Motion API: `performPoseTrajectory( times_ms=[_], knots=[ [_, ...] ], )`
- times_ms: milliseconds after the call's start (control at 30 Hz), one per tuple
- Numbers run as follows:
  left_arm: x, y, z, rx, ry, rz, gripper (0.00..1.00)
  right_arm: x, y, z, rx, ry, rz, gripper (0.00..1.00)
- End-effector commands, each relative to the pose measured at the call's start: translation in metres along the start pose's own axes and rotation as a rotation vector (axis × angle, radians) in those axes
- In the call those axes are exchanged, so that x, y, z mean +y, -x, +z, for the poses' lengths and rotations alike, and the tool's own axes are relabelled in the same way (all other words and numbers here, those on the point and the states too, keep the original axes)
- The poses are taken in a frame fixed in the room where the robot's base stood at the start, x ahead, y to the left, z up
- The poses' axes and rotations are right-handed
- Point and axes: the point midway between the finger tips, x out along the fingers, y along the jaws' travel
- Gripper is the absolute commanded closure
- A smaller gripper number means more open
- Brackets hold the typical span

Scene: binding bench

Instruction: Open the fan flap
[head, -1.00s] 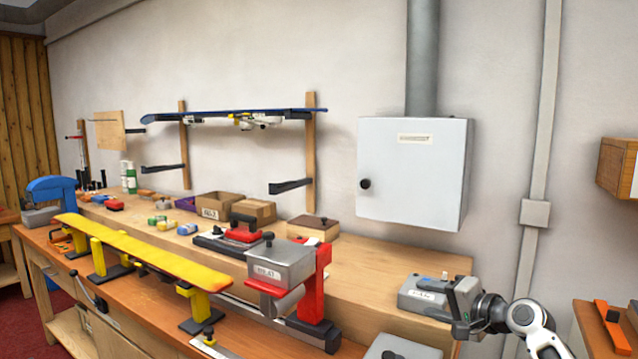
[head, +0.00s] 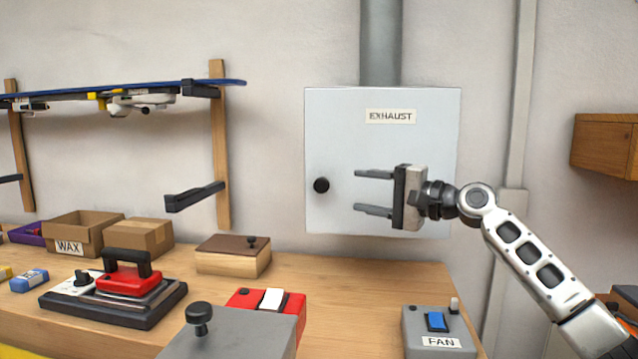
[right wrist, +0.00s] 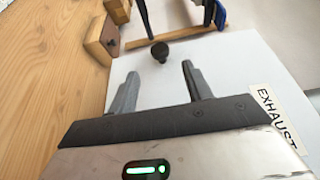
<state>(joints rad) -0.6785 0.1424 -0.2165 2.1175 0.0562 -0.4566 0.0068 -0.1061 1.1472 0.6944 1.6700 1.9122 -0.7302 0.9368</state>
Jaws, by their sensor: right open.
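The fan flap is the pale grey door of a wall box (head: 345,130) labelled EXHAUST, below a grey duct. It looks closed. A round black knob (head: 321,185) sits near its left edge. My right gripper (head: 357,191) is open and empty in front of the door, to the right of the knob, with its fingers pointing left toward it. In the right wrist view the knob (right wrist: 160,52) lies beyond the two open fingertips (right wrist: 160,72), apart from them and roughly midway between. My left gripper is not in view.
A wooden wall bracket (head: 219,140) stands left of the door.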

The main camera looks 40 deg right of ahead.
Motion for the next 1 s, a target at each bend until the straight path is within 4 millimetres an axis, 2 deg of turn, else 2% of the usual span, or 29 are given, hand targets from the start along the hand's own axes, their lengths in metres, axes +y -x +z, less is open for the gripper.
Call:
performPoseTrajectory(
  times_ms=[200,600,800,1000],
  knots=[
    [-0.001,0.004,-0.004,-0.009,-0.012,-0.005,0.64,-0.004,-0.033,0.000,0.000,0.000,-0.004,0.50],
    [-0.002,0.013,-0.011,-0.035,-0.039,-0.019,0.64,-0.005,-0.079,-0.001,0.003,0.000,-0.006,0.50],
    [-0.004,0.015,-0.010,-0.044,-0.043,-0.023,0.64,-0.002,-0.096,-0.002,0.003,-0.002,-0.004,0.50],
    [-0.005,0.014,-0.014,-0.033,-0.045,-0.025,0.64,0.000,-0.102,-0.001,0.002,0.000,-0.002,0.50]
  ],
)
